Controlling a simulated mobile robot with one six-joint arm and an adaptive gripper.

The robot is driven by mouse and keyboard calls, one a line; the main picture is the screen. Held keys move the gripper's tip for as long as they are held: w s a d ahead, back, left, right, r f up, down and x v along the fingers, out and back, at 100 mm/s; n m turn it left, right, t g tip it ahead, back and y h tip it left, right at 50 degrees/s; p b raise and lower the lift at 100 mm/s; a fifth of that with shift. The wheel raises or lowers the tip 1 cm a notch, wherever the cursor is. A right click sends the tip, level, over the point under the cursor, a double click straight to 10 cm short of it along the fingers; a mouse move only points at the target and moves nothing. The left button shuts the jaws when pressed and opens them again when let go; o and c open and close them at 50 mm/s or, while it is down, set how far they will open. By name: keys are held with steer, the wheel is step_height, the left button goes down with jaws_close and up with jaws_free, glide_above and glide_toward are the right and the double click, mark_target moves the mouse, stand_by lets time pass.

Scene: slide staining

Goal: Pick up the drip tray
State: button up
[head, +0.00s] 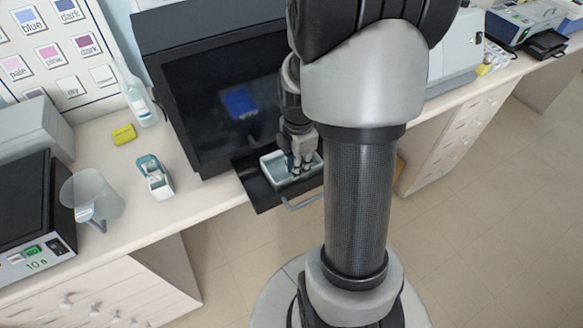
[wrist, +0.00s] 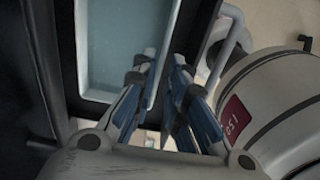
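The drip tray (head: 268,170) is a small pale tray with a white rim and a blue-grey inside. It rests on a black pulled-out shelf (head: 262,193) at the front of a dark cabinet. In the wrist view the tray (wrist: 122,50) fills the upper middle. My gripper (wrist: 163,62) points down at the tray's right wall, one blue-padded finger over the inside and the other beyond the rim. A gap shows between the fingers, wider than the rim. Contact with the wall cannot be made out. In the head view my gripper (head: 298,168) partly covers the tray.
The dark cabinet (head: 215,105) stands behind the shelf, with a blue patch inside. A shelf handle (head: 303,202) juts out in front. On the counter at left are a white-and-teal dispenser (head: 154,178), a clear beaker (head: 93,196), a yellow block (head: 124,134) and a bottle (head: 138,98).

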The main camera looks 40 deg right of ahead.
step_height(320, 180, down, 4)
steer(key=shift+r+b, duration=0.2)
steer(key=shift+b, duration=0.35)
steer(key=shift+r, duration=0.1)
steer(key=shift+c, duration=0.5)
jaws_close()
